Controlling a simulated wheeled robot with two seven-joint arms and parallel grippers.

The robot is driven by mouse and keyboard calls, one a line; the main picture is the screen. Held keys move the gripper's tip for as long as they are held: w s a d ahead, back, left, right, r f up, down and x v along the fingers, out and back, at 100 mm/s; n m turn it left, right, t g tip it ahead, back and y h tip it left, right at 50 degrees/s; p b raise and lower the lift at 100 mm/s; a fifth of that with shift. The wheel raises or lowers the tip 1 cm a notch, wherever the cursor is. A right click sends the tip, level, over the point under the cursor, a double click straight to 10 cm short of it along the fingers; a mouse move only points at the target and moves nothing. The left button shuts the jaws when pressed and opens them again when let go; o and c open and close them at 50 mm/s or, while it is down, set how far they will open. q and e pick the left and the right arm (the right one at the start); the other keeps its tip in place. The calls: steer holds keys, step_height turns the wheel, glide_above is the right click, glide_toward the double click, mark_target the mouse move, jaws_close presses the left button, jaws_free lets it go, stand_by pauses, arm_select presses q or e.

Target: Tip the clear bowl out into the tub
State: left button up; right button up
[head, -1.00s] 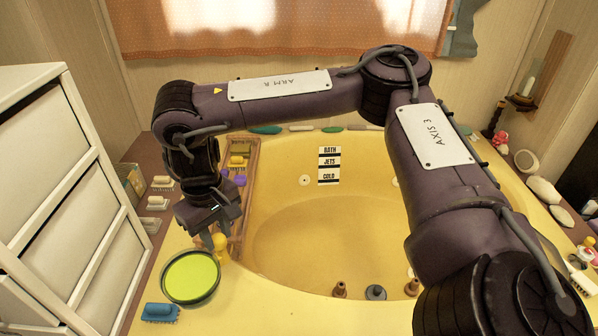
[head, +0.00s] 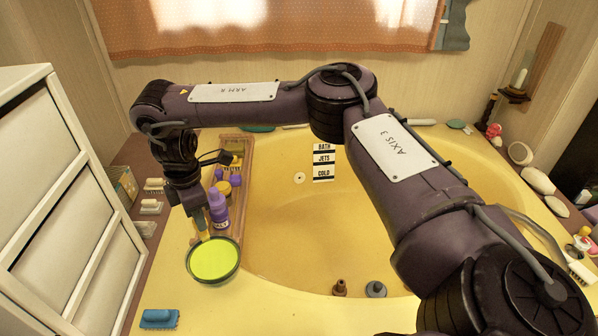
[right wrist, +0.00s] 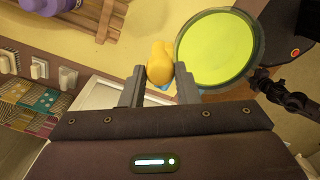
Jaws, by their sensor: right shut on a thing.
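The clear bowl (head: 213,260) has a dark rim and bright yellow-green contents. It looks about level, over the yellow deck at the tub's left front edge; whether it touches the deck is unclear. My right gripper (head: 203,228) is at the bowl's far left side. In the right wrist view, its fingers (right wrist: 160,85) are closed around a rounded yellow grip beside the bowl's rim (right wrist: 218,48). The yellow tub (head: 300,235) lies to the bowl's right, with its basin open. My left gripper is out of view.
A wooden rack (head: 246,190) with purple bottles (head: 218,207) stands behind the bowl. A blue brush (head: 160,318) lies in front of it. White drawers (head: 55,220) stand at the left. Brown and grey knobs (head: 375,290) sit on the tub's near edge.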

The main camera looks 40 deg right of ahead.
steer(key=n, duration=0.1)
steer(key=w+f+n, duration=0.1)
steer(key=shift+w+d+f+n, duration=0.1)
steer(key=shift+d+n, duration=0.05)
steer(key=shift+n, duration=0.15)
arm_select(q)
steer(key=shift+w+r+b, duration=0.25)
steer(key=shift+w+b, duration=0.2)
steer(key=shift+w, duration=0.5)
arm_select(e)
steer(key=d+f+n, duration=0.2)
steer(key=f+n, duration=0.4)
steer(key=n, duration=0.3)
steer(key=w+d+f+n, duration=0.1)
steer(key=d+f+n, duration=0.2)
steer(key=f+n, duration=0.4)
steer(key=shift+f+n, duration=0.3)
steer(key=shift+n, duration=1)
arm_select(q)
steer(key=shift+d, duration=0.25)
